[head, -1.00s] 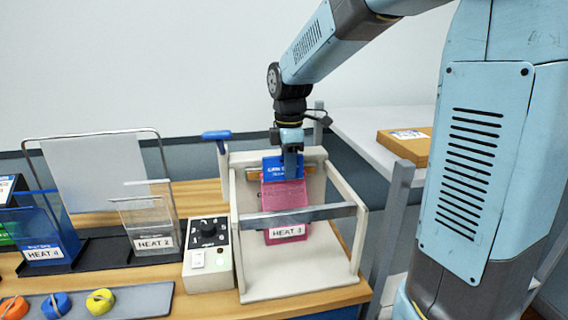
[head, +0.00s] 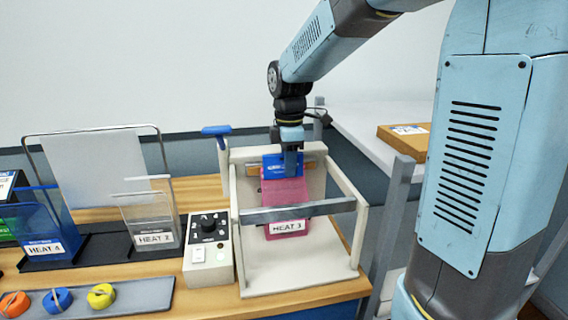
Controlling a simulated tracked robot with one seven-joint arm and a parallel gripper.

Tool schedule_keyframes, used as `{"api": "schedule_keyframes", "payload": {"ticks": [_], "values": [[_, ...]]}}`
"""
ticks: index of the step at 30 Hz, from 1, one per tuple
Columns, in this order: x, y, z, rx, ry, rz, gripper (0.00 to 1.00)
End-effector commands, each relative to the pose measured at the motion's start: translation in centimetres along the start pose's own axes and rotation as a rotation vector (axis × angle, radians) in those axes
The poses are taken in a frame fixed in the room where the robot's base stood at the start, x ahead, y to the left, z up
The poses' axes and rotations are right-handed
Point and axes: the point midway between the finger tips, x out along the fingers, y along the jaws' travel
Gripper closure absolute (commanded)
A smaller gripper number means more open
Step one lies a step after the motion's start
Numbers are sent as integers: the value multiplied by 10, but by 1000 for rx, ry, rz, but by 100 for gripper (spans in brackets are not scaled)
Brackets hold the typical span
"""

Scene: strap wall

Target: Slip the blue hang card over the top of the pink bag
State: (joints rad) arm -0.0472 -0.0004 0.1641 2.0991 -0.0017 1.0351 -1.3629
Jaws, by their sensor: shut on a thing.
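The pink bag (head: 284,193) stands in the cream frame (head: 246,240), behind a grey crossbar, with a HEAT 3 label showing low on it. The blue hang card (head: 273,165) is at the bag's top edge and in front of it in the picture. I cannot tell whether the card is around the bag's top or only against it. My gripper (head: 290,170) points down over the card and is shut on it. The fingertips hide the card's right part.
A control box (head: 208,254) with a dial stands left of the frame. A blue-tipped lever (head: 216,130) rises at its back left. Clear holders (head: 150,215) stand further left. A cardboard box (head: 405,142) sits on the right shelf.

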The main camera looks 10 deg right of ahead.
Motion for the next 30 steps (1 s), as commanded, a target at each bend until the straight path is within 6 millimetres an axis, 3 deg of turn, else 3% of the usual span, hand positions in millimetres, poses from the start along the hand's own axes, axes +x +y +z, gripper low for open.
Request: {"api": "schedule_keyframes", "payload": {"ticks": [20,21,30], "values": [[6,0,0,0,0,-1,100],[6,0,0,1,0,-1,73],[6,1,0,1,0,2,47]]}}
